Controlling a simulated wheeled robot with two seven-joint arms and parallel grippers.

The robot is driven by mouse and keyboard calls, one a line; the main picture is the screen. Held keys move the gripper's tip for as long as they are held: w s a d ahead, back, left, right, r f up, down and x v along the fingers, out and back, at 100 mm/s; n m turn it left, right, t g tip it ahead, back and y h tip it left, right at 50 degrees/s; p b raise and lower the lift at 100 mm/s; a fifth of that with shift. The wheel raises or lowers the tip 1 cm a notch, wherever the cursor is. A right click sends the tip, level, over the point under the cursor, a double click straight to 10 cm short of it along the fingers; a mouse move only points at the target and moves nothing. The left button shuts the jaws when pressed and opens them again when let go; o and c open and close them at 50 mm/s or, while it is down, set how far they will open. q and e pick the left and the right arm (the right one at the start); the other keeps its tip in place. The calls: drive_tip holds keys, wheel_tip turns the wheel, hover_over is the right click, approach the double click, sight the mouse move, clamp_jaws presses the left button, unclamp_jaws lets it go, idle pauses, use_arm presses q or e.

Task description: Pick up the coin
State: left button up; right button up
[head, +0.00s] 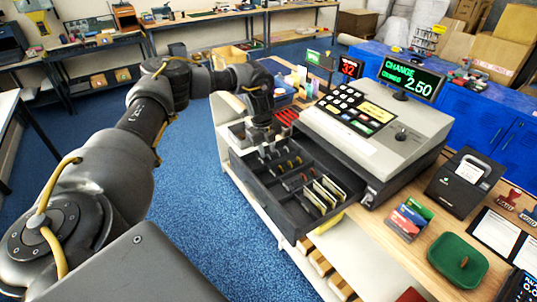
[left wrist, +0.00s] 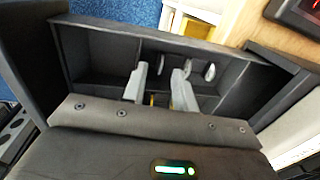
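The open cash drawer (head: 262,184) sticks out below the register, with coins standing in its compartments. My left gripper (head: 268,148) points down into the drawer's far left part, among the coin compartments. In the left wrist view its two fingers (left wrist: 162,82) are apart, inside the drawer. Something gold, probably a coin (left wrist: 152,100), shows low between the fingers and is mostly hidden. Silvery coins (left wrist: 210,72) stand just right of and beyond the fingers. I cannot tell whether a finger touches any coin. My right gripper is not in view.
The grey register (head: 372,135) stands right behind the drawer, its green display (head: 412,78) reading CHANGE 2.50. Banknotes (head: 328,192) stand in the drawer's near right compartments. A green tray (head: 458,262) with a brown item lies on the counter at right. Drawer dividers stand close around the fingers.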

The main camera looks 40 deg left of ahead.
use_arm(q)
wheel_tip(320, 180, down, 2)
drive_tip(key=shift+w, duration=0.15)
clamp_jaws()
drive_tip(key=shift+r, duration=0.15)
idle(0.3)
